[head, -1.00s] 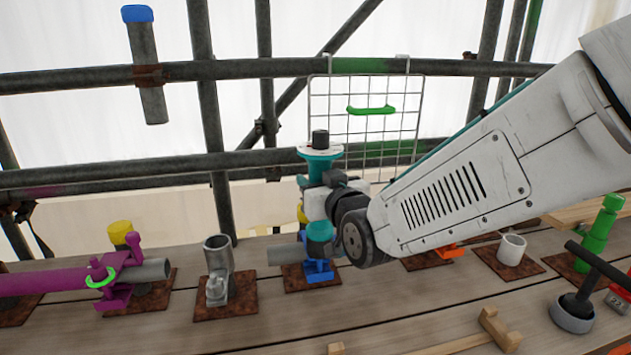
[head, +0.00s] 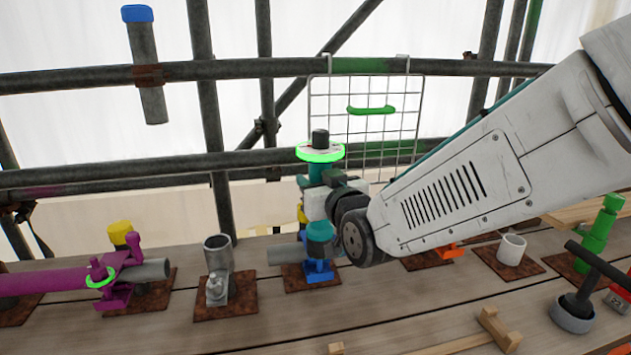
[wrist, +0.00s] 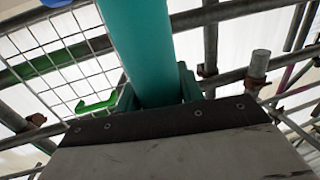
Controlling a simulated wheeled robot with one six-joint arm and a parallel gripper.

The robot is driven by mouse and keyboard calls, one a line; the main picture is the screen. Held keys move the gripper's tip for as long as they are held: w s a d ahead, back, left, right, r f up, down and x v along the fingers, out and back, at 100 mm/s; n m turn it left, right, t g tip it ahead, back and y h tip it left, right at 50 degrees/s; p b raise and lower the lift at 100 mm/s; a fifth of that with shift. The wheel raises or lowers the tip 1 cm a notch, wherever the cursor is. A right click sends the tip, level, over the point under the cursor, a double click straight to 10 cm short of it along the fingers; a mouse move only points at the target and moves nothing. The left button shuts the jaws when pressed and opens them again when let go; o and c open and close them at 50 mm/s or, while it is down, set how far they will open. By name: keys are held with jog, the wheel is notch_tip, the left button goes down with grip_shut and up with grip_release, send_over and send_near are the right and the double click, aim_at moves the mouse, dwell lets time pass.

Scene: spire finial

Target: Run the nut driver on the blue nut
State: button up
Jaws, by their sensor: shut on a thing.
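My gripper (head: 318,203) is shut on the teal nut driver, whose body (wrist: 138,45) fills the space between the jaws in the wrist view. In the head view the nut driver (head: 319,232) stands upright, with a black knob and a disc at its top. The disc's rim glows bright green. The driver's lower teal end is over the blue clamp (head: 318,268) on a short grey pipe. The blue nut is not visible; the driver's end covers that spot.
A magenta clamp (head: 118,284) with a bright green ring is at the left. A grey pipe fitting (head: 217,285) stands just left of the blue clamp. A white cup (head: 512,249) is at the right. A wire mesh panel (head: 385,120) hangs behind my gripper.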

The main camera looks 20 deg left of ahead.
aim_at(316, 144)
jog(key=shift+r, duration=3.75)
